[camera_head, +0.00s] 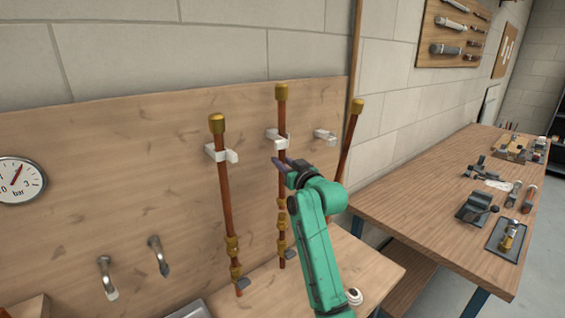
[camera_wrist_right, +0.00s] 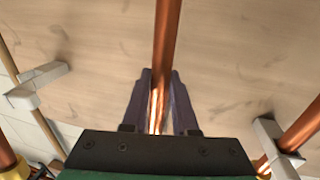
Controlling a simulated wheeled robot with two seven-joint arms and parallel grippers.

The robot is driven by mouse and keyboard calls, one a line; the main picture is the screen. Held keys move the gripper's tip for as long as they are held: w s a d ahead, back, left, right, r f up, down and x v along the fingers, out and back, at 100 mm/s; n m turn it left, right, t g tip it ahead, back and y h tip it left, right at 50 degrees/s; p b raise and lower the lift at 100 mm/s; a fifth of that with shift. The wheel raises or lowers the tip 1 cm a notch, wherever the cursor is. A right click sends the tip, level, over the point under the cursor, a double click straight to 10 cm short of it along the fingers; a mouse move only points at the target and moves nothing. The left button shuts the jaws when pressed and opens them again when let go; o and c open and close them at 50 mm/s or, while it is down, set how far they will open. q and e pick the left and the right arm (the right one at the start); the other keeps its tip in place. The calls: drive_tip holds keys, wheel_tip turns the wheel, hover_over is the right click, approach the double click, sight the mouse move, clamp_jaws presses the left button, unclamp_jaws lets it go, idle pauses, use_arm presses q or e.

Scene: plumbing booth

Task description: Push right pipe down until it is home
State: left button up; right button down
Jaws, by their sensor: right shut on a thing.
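Three copper pipes with brass caps show in the head view: a left pipe (camera_head: 226,190) in a white clip, a middle pipe (camera_head: 282,112) at the middle clip, and a rightmost pipe (camera_head: 345,145) leaning right, its lower part hidden behind my green arm. My right gripper (camera_head: 280,165) is at the middle pipe, just below its clip. In the wrist view my right gripper (camera_wrist_right: 158,85) is shut around a copper pipe (camera_wrist_right: 167,45), which runs between its dark fingers. I cannot tell whether the task's right pipe is this one or the leaning one. My left gripper is not in view.
White clips (camera_head: 325,136) are fixed to the wooden back board (camera_head: 120,150); the right one looks empty. Brass fittings (camera_head: 282,222) sit low on the middle pipe. A gauge (camera_head: 20,180) and two taps (camera_head: 158,255) are at left. A workbench (camera_head: 425,195) with tools stands at right.

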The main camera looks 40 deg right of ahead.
idle(0.6)
drive_tip(key=b, duration=0.4)
hover_over(282, 197)
drive_tip(key=f, duration=0.5)
drive_tip(key=shift+w+d+f, duration=0.3)
drive_tip(key=shift+d, duration=0.05)
drive_tip(key=shift+p, duration=0.35)
drive_tip(key=c, duration=0.9)
unclamp_jaws()
drive_tip(key=shift+f, duration=0.1)
drive_tip(key=shift+o, duration=1.1)
drive_tip(key=shift+w, duration=0.25)
